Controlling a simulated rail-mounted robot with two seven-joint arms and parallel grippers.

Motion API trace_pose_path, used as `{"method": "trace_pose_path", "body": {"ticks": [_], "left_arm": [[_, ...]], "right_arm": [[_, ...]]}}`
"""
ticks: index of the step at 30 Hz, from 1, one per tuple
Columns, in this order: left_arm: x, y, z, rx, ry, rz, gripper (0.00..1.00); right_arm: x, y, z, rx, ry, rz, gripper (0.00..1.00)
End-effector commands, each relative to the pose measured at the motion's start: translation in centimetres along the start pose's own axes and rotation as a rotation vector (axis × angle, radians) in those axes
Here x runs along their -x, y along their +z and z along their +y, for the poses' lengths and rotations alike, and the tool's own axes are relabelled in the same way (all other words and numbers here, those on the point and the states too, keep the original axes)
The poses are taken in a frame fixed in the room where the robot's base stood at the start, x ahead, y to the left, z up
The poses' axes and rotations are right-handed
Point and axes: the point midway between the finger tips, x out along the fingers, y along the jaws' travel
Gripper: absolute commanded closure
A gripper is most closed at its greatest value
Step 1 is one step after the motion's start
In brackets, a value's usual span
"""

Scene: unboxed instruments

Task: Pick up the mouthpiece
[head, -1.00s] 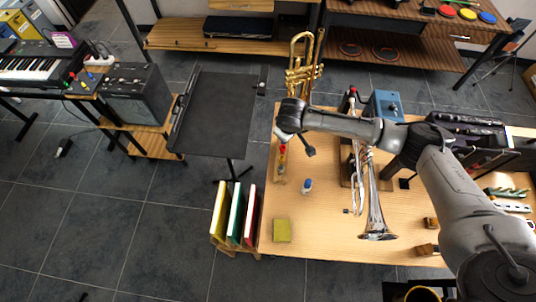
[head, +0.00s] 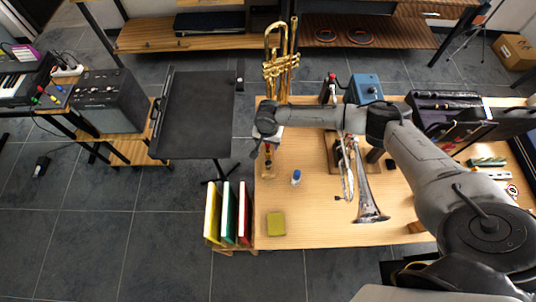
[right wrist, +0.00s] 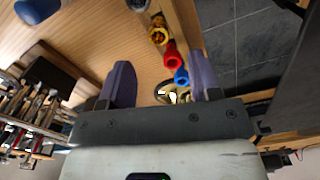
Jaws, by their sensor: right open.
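A row of small coloured pieces, which look like mouthpieces, stands along a wooden strip at the table's left edge. In the right wrist view I see a yellow one (right wrist: 158,29), a red one (right wrist: 172,56) and a blue one (right wrist: 181,76). I cannot tell which one the task means. My right gripper (head: 268,142) is over this row in the head view and hides part of it. In the wrist view its two purple fingers (right wrist: 160,78) are apart, with the blue piece near the right finger and nothing gripped. My left gripper is not in view.
A gold trumpet (head: 279,62) stands at the table's back left corner. A silver trumpet (head: 364,190) is to the right. A small blue-capped bottle (head: 296,177) and a yellow-green block (head: 276,223) sit on the table (head: 320,220). A black music stand (head: 195,112) is to the left.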

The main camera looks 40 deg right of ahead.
Motion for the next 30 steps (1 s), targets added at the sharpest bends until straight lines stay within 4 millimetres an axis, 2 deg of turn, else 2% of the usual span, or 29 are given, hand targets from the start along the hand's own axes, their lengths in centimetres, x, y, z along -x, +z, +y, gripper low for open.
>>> {"method": "trace_pose_path", "body": {"ticks": [1, 6, 14, 24, 30], "left_arm": [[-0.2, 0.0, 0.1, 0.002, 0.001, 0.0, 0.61], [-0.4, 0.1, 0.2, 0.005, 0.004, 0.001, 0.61], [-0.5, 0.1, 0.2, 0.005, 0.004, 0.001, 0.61], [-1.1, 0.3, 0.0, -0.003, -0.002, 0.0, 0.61], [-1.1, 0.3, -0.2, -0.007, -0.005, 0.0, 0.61]], "right_arm": [[-1.0, 0.0, 0.0, 0.0, 0.002, 0.001, 0.43], [-3.0, 0.0, 0.0, 0.002, 0.001, 0.0, 0.43], [-4.2, 0.0, 0.0, 0.003, 0.0, 0.001, 0.43], [-8.3, 0.3, 0.2, 0.003, 0.001, 0.001, 0.43], [-8.9, 0.3, 0.1, 0.004, -0.001, 0.001, 0.43]]}}
